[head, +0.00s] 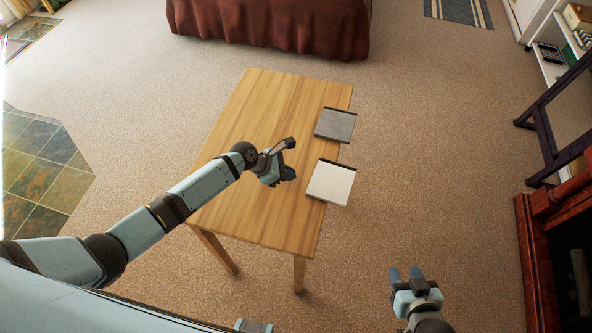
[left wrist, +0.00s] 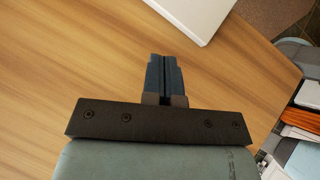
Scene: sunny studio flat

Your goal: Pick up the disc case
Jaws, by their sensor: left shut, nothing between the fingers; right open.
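Two flat, thin cases lie at the right edge of the wooden table (head: 245,130) in the head view, each partly past the edge. One is grey (head: 335,124) with a dark strip along its far side. The nearer one is white (head: 331,185), also with a dark strip. I cannot tell which is the disc case. My left gripper (head: 289,173) is shut and empty above the table, left of the white case. In the left wrist view its closed fingers (left wrist: 165,75) point towards the white case (left wrist: 198,12), apart from it. My right gripper (head: 405,274) is open and empty, off the table's near right side.
A sofa with a dark red cover (head: 270,28) stands beyond the table. A dark wooden frame (head: 548,135), white shelves (head: 548,68) and a reddish cabinet (head: 535,250) are at the right. Carpet is clear around the table, and most of the tabletop is bare.

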